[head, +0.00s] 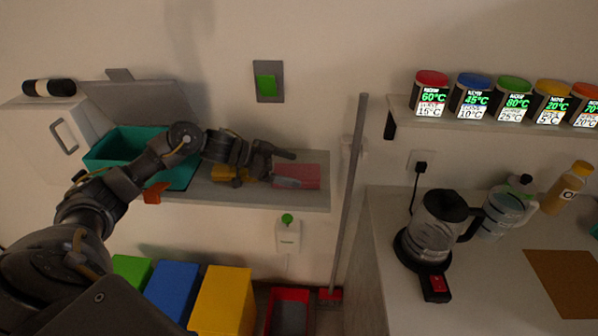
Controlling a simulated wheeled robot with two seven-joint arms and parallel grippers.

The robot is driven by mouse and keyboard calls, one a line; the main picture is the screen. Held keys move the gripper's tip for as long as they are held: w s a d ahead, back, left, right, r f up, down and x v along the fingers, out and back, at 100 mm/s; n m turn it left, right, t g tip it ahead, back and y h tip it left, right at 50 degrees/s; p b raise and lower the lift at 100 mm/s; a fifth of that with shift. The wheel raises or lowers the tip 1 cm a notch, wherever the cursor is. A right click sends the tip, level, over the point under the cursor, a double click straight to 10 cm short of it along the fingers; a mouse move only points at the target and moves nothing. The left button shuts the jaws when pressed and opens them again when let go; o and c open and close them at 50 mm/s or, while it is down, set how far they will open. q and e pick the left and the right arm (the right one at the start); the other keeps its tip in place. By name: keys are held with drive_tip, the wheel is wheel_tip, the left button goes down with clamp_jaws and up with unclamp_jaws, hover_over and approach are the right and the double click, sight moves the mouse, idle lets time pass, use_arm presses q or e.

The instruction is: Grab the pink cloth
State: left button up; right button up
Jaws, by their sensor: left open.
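The pink cloth (308,172) lies flat on the right part of the grey wall shelf (250,195). A greyish flat area covers part of its left side; I cannot tell what that is. My left gripper (284,168) reaches along the shelf from the left, and its open fingers are at the cloth's left edge. I cannot tell whether they touch it. My right gripper is out of view.
A teal bin (110,150) and a yellow item (232,174) are on the shelf. A grey pole (348,200) stands just right of it. Colored bins (222,300) stand below. A kettle (438,225) is on the right counter.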

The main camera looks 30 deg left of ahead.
use_arm(q)
drive_tip(key=shift+w+d, duration=0.1)
drive_tip(key=shift+d, duration=0.05)
drive_tip(key=shift+c, duration=0.8)
drive_tip(key=c, duration=0.9)
